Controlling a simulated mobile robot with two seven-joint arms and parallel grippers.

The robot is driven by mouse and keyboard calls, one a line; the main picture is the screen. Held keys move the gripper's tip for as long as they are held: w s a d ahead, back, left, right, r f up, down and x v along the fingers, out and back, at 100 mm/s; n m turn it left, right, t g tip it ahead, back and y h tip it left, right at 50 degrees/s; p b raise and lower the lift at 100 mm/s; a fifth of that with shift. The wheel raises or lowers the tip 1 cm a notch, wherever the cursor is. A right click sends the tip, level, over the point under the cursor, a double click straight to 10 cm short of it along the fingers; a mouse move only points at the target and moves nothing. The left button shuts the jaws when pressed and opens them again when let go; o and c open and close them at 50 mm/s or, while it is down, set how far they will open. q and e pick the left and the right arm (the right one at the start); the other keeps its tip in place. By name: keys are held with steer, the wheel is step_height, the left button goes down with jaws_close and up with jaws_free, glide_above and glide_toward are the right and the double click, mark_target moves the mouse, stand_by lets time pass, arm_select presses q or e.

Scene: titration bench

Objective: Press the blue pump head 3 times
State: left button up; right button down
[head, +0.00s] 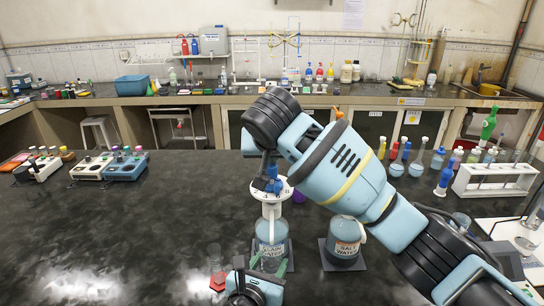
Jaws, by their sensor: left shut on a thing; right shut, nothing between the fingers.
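The blue pump head (272,184) sits on a white round collar (268,192) on top of a clear bottle (270,232). The bottle's label ends in "WATER"; its first word is hard to read. The bottle stands upright on a dark square mat. My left gripper (269,264), low in the view, has its green fingers shut on the bottle's lower part. My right gripper (267,172) comes down from above, shut and empty, with its dark fingers at the pump head. The arm partly hides this, and I cannot tell whether they touch.
A salt water bottle (345,236) stands on a mat to the right. A small glass cylinder with a red base (216,268) stands to the left. Blue flasks and a white tube rack (492,180) are further right.

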steer(key=shift+f, duration=0.85)
stand_by(0.8)
arm_select(q)
steer(key=shift+f, duration=0.1)
arm_select(e)
steer(key=shift+r, duration=0.1)
steer(key=shift+r, duration=2.65)
steer(key=shift+r, duration=3)
